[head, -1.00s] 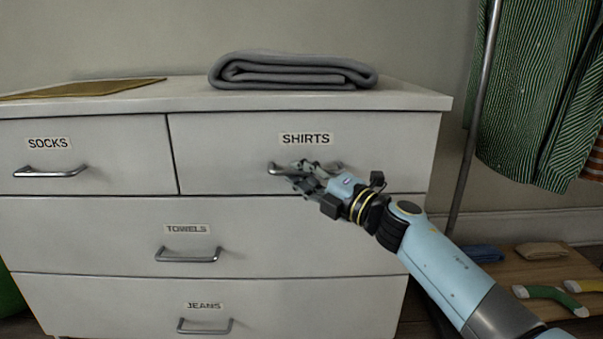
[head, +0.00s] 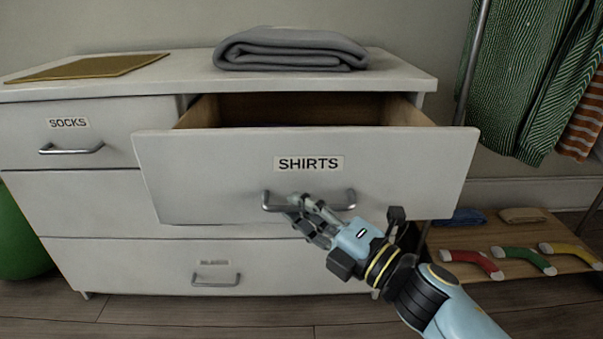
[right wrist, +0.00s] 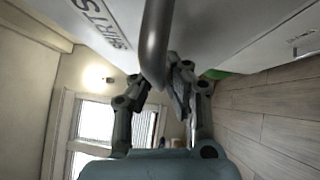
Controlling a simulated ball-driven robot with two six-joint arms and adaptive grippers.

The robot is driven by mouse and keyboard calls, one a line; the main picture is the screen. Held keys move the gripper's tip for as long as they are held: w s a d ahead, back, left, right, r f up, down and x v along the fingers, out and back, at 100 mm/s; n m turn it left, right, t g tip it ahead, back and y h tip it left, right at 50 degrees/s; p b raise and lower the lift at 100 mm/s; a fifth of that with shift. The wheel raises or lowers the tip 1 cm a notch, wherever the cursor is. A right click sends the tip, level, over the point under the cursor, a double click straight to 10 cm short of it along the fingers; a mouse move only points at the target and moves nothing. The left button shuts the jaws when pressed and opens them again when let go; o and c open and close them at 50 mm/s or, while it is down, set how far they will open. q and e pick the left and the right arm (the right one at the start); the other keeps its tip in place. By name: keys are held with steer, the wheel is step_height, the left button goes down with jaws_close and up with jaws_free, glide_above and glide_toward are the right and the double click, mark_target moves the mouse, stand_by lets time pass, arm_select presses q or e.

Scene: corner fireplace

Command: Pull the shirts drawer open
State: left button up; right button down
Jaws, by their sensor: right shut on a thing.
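The shirts drawer (head: 400,165) stands well out from the dresser (head: 90,210), its wooden inside showing behind the white front. Its label reads SHIRTS, also seen in the right wrist view (right wrist: 101,22). My right gripper (head: 298,207) is shut on the left part of the drawer's metal handle (head: 335,207). In the right wrist view the handle (right wrist: 155,45) runs down between the fingers (right wrist: 160,85). What lies in the drawer is mostly hidden behind its front. My left gripper is not in view.
A folded grey blanket (head: 290,50) and a tan mat (head: 90,67) lie on the dresser top. The socks drawer (head: 110,120) is shut. Striped clothes (head: 525,80) hang at the right above a low wooden shelf (head: 480,235) with several socks. A green object (head: 20,235) stands at the left.

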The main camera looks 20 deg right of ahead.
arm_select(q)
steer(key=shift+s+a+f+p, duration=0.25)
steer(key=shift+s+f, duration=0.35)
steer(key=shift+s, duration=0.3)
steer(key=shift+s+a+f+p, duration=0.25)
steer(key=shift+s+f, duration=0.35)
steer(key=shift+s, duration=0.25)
arm_select(e)
steer(key=shift+s+a+r, duration=0.1)
steer(key=shift+s+a, duration=0.15)
steer(key=shift+s, duration=0.65)
steer(key=shift+s+a+r, duration=0.1)
steer(key=shift+s+a, duration=0.2)
steer(key=shift+s, duration=0.65)
steer(key=shift+s+a, duration=0.25)
steer(key=shift+s, duration=0.65)
steer(key=c, duration=1.4)
jaws_free()
steer(key=shift+f, duration=0.1)
steer(key=shift+s, duration=0.1)
steer(key=v, duration=1.2)
steer(key=shift+d, duration=0.1)
